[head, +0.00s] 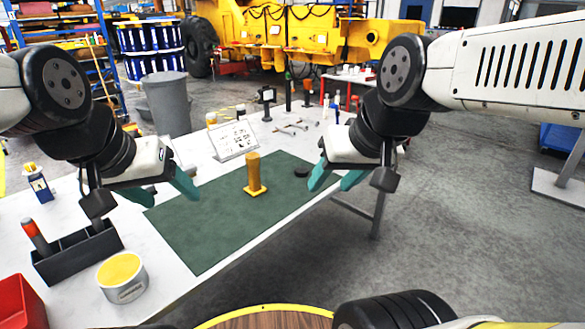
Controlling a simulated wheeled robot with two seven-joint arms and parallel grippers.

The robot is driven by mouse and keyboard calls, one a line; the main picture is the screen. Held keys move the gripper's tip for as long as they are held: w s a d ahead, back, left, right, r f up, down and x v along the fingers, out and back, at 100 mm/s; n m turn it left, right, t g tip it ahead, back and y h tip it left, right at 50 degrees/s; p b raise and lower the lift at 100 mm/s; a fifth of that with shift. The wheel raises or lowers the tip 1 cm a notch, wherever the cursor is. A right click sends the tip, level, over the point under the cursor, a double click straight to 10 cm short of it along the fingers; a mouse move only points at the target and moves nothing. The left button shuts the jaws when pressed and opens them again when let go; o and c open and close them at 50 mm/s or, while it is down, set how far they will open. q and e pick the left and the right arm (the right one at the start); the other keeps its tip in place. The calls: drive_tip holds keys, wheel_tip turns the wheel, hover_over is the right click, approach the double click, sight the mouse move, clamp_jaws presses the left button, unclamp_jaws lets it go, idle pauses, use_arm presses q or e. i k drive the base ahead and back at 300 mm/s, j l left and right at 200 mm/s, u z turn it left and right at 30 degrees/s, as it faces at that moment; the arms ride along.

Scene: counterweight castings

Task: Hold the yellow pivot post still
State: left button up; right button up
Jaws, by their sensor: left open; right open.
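The yellow pivot post (254,172) stands upright on its square yellow base on a dark green mat (205,235) on the white table. My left gripper (168,192) is open and empty, to the left of the post and over the mat's left side. My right gripper (335,180) is open and empty, to the right of the post near the table's right edge. Both grippers have teal fingers and are apart from the post. No part of the post appears hidden.
A black disc (301,172) lies right of the post. A printed board (234,140) and several tools (290,127) are behind the mat. A dark tray (78,253), a yellow-topped tin (122,277) and a red bin (20,303) are at front left.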

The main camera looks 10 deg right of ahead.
sight(255, 189)
drive_tip(key=i+l+u, duration=0.3)
drive_tip(key=l, duration=0.3)
drive_tip(key=i+l+u, duration=0.15)
drive_tip(key=i+l, duration=0.15)
drive_tip(key=i+l+u, duration=0.15)
drive_tip(key=l, duration=0.25)
